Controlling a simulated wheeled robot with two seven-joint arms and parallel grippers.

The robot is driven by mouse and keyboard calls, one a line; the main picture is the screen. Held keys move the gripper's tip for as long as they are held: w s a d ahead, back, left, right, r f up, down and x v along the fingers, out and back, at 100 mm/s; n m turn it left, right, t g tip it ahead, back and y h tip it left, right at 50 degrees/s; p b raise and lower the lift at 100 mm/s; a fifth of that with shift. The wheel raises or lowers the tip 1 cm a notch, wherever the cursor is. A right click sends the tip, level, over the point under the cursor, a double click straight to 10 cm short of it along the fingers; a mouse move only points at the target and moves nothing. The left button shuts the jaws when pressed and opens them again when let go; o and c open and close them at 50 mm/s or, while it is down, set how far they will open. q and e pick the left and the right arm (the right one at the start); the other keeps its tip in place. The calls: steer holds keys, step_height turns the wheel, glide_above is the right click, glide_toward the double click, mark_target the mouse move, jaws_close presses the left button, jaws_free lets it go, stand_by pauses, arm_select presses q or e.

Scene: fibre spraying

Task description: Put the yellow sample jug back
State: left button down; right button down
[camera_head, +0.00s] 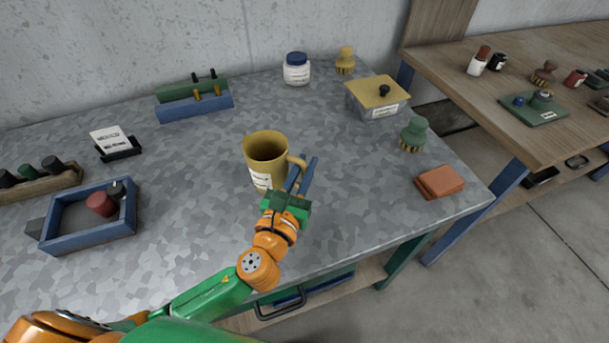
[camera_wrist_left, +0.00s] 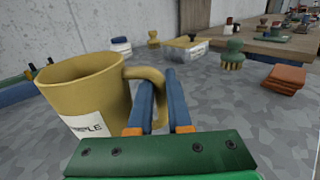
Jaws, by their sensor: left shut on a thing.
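The yellow sample jug (camera_head: 266,152) is upright over the middle of the grey table, with its handle to the right and a white label on its front. I cannot tell whether its base touches the table. In the left wrist view the jug (camera_wrist_left: 88,92) fills the left side, and its label is partly readable. My left gripper (camera_head: 305,172) is shut on the jug's handle, its blue fingers closed around it; the fingers also show in the left wrist view (camera_wrist_left: 155,95). My right gripper is in neither view.
A lidded box (camera_head: 377,98), a green brush (camera_head: 413,134) and reddish-brown blocks (camera_head: 440,181) stand to the right. A white jar (camera_head: 296,69) and a yellow brush (camera_head: 345,61) stand at the back. A blue tray (camera_head: 90,214) lies left. Table around the jug is clear.

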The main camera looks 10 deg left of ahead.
arm_select(q)
steer(key=shift+f, duration=0.55)
steer(key=c, duration=0.8)
jaws_free()
steer(key=shift+c, duration=0.2)
steer(key=shift+r, duration=0.1)
steer(key=s+b, duration=0.1)
steer(key=s, duration=0.6)
steer(key=s+a+b, duration=0.1)
steer(key=s, duration=0.3)
steer(key=shift+s+b, duration=0.3)
steer(key=shift+b, duration=0.05)
steer(key=shift+s, duration=0.2)
